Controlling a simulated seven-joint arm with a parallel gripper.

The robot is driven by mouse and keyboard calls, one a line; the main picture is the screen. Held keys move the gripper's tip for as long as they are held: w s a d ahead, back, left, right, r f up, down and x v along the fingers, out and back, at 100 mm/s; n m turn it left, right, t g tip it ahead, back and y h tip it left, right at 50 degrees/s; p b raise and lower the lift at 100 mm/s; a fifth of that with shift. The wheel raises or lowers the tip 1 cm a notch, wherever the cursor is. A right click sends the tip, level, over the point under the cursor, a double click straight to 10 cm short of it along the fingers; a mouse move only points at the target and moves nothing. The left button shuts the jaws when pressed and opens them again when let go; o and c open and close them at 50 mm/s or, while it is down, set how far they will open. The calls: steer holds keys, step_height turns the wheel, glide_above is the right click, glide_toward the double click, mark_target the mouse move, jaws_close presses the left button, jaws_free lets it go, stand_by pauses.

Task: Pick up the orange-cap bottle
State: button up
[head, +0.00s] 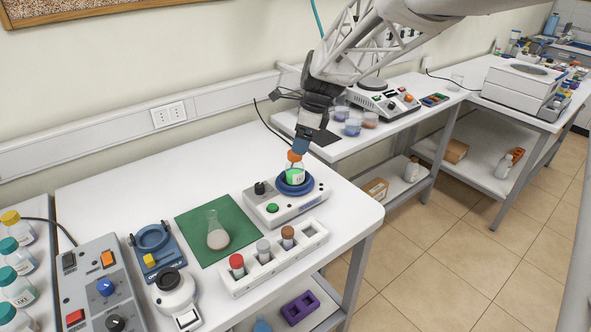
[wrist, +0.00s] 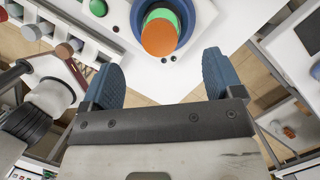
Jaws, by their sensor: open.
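The orange-cap bottle (head: 295,172) has a green label and stands on the round blue plate (head: 306,186) of a white device. In the wrist view its orange cap (wrist: 159,38) shows from above, with green below it. My gripper (head: 298,149) is just above and at the bottle's cap in the head view. In the wrist view the two blue fingers of my gripper (wrist: 162,80) are spread apart, with nothing between them. The cap lies beyond the fingertips there. Whether a finger touches the cap in the head view I cannot tell.
A white rack (head: 315,240) with several capped vials stands in front of the device. A flask (head: 217,232) stands on a green mat (head: 190,216) to the left. The table's right edge is close to the device. Bare tabletop lies behind the mat.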

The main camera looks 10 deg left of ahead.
mark_target(295, 159)
steer(key=shift+x, duration=1.3)
steer(key=shift+x, duration=2.6)
steer(key=c, duration=1.1)
steer(key=shift+o, duration=0.2)
steer(key=shift+r, duration=0.15)
